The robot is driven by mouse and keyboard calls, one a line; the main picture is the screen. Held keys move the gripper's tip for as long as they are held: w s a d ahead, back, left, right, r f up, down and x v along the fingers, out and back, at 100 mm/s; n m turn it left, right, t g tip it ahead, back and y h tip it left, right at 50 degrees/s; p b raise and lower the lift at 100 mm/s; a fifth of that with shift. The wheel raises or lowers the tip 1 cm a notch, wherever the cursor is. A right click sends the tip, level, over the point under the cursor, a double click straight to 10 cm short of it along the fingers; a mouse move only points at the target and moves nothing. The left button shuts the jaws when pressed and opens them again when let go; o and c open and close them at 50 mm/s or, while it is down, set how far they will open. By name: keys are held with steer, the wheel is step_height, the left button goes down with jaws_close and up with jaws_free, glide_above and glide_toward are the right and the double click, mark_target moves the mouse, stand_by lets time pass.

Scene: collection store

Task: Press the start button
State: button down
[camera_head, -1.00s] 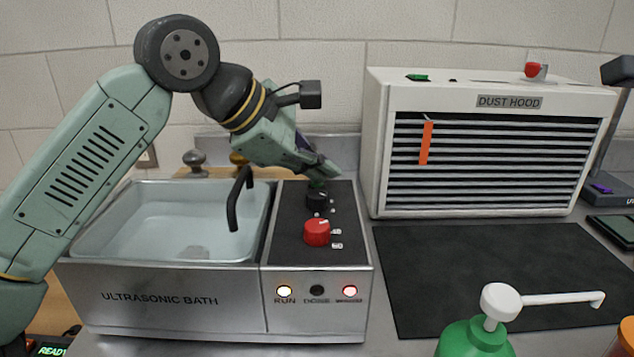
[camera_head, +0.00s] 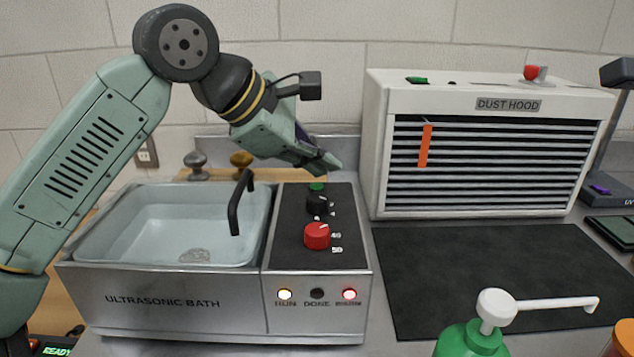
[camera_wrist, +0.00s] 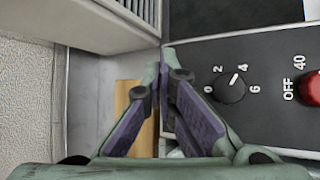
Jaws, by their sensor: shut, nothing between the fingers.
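The ultrasonic bath (camera_head: 160,300) stands at the left in the head view, with water in its basin and a dark panel on its right side. The green start button (camera_head: 317,187) is at the back of that panel, behind a black dial (camera_head: 317,205) and a red knob (camera_head: 317,236). My gripper (camera_head: 333,167) is shut and empty, a little above and behind the green button, apart from it. In the wrist view my gripper (camera_wrist: 165,60) shows beside the black dial (camera_wrist: 230,87); the green button is hidden there.
A dust hood (camera_head: 490,150) stands at the back right, with its own green switch and red knob on top. A black mat (camera_head: 500,270) lies in front of it. A green pump bottle (camera_head: 470,340) stands at the front. A bent black handle (camera_head: 236,205) rises by the basin.

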mark_target(319, 187)
steer(key=shift+r+p, duration=1.85)
steer(key=shift+r, duration=0.7)
steer(key=shift+f, duration=0.1)
